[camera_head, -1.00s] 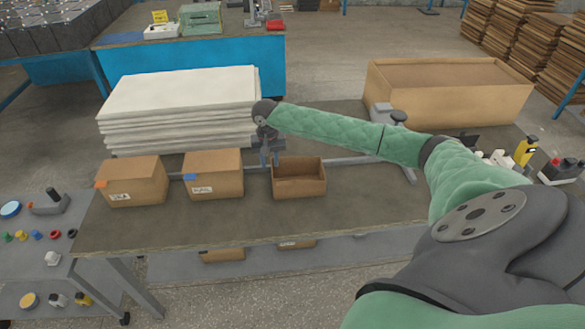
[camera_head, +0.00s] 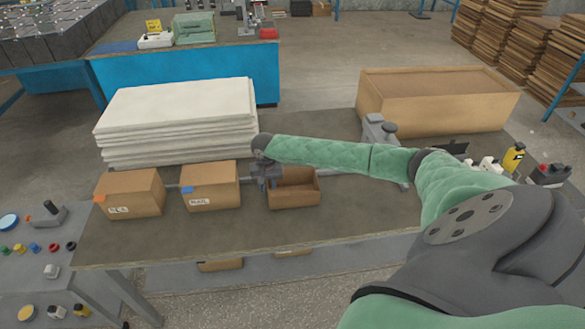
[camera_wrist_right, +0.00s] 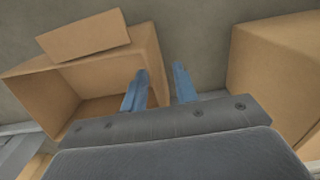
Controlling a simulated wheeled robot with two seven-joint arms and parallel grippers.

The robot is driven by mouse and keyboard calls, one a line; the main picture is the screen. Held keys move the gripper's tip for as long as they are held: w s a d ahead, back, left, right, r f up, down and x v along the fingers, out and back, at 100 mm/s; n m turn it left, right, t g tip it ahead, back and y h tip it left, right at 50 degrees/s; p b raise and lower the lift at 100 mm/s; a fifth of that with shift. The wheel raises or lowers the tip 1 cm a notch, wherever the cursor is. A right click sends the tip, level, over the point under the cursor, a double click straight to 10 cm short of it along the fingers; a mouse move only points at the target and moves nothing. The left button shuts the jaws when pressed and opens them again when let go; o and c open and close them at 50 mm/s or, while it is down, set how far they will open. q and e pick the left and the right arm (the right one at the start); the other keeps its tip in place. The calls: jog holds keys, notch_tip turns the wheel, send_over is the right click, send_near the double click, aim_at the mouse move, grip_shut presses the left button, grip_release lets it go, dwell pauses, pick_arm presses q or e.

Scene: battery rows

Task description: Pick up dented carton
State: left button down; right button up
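An open, empty-looking brown carton (camera_head: 293,199) stands on the table, the rightmost of three cartons in a row. It also shows in the right wrist view (camera_wrist_right: 45,90), with a flap raised. My right gripper (camera_head: 268,185) is at its left side. In the right wrist view my right gripper (camera_wrist_right: 160,82) is open: one blue finger is over the carton's inside, the other outside, with the side wall between them. I cannot make out a dent. My left gripper is not in view.
Two closed cartons stand to the left, one with a blue tab (camera_head: 210,186) and one with an orange tab (camera_head: 130,194). White sheets (camera_head: 178,120) are stacked behind. A large open box (camera_head: 435,108) stands at the back right. The table (camera_head: 370,210) is clear right of the open carton.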

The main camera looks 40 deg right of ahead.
jog(key=shift+f, duration=0.4)
grip_shut()
jog(key=shift+r, duration=0.1)
